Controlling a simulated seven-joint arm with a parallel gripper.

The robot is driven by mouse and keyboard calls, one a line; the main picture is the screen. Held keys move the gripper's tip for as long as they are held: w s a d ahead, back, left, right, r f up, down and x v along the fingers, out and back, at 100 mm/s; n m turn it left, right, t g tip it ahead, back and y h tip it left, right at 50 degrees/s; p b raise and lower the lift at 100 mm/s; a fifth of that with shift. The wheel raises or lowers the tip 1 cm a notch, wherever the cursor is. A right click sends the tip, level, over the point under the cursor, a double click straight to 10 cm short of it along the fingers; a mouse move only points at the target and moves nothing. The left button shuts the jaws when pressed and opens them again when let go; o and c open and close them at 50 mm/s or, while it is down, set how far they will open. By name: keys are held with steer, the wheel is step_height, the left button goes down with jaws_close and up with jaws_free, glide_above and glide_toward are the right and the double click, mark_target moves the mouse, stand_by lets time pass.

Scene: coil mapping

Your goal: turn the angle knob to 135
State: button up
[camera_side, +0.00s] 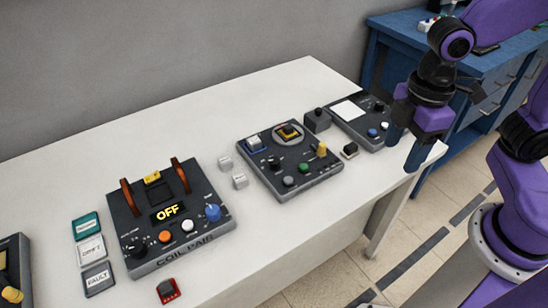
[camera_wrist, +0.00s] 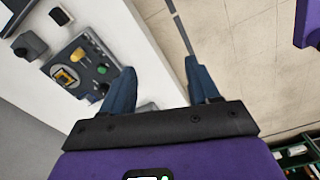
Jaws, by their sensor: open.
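The coil pair panel (camera_side: 180,255) shows "OFF" on its display. It has a blue knob (camera_side: 213,212) at its right, a black knob (camera_side: 136,248) at its left and two orange-brown coils. The middle panel (camera_side: 293,187) carries a round dial with a yellow-and-black square (camera_side: 289,131), a black knob (camera_side: 273,163) and a yellow knob (camera_side: 321,149). The small labels are unreadable, so I cannot tell which is the angle knob. My gripper (camera_side: 405,147) is open and empty beside the right panel, apart from the knobs. The wrist view shows its spread blue fingers (camera_wrist: 160,68).
The right panel (camera_side: 362,120) has a white screen and blue button. A dark box (camera_side: 317,121) and a small black-topped block (camera_side: 349,150) stand near it.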

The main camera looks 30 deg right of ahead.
steer(key=w+a+n, duration=0.2)
steer(key=w+a, duration=0.2)
steer(key=w, duration=0.4)
steer(key=w+a+n, duration=0.2)
steer(key=w+a, duration=0.2)
steer(key=w, duration=0.3)
steer(key=n, duration=0.3)
glide_toward(274, 160)
step_height(274, 160, down, 9)
steer(key=shift+w+a+f, duration=0.1)
steer(key=c, duration=1)
steer(key=shift+c, duration=0.2)
